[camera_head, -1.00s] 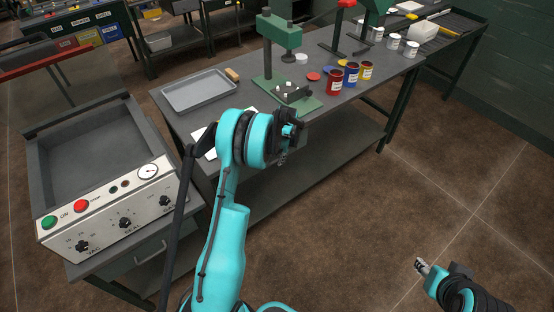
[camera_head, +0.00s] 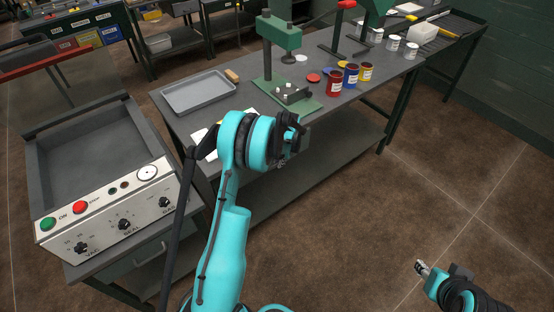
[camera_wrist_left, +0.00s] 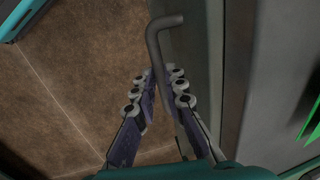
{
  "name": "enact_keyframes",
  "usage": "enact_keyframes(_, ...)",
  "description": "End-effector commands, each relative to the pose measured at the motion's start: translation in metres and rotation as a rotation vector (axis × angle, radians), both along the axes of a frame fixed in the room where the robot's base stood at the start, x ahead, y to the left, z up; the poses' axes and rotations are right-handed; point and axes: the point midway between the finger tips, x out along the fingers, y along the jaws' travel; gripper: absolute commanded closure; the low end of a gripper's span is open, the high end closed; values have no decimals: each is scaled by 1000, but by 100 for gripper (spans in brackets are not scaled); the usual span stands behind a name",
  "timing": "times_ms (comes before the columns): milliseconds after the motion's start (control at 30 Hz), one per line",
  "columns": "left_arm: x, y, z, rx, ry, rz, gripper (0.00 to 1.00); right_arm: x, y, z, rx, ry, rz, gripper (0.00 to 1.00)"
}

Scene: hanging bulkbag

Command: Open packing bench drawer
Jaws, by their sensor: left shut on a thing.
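The grey packing bench (camera_head: 225,115) runs diagonally across the middle of the head view. My left gripper (camera_head: 292,138) is at its near front edge, with the fingers mostly hidden behind my wrist. In the left wrist view, the left gripper's fingers (camera_wrist_left: 160,78) are closed around a dark bent bar handle (camera_wrist_left: 157,40). The handle stands out from a grey-green front panel (camera_wrist_left: 193,45), which looks like the drawer front. My arm hides the drawer in the head view, and how far it is out cannot be told. My right gripper (camera_head: 422,268) is at lower right over the floor, away from the bench.
A sealing machine (camera_head: 110,215) with knobs stands at left. A grey tray (camera_head: 198,92), a green press (camera_head: 280,65) and several small tins (camera_head: 335,83) stand on the bench. The floor (camera_head: 340,230) in front of the bench is clear.

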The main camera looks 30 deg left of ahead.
Motion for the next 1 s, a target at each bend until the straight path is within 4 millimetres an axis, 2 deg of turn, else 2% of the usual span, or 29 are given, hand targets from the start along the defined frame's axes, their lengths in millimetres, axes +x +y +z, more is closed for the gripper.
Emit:
enact_keyframes(267,-23,-58,-1,-2,1,-6,100,0,0,-8,0,0,0,60)
enact_keyframes(700,-70,-170,-1,0,1,-6,100,0,0,-21,0,0,0,60)
enact_keyframes(1000,-94,-227,-1,-1,1,-4,100,0,0,-26,0,0,0,60)
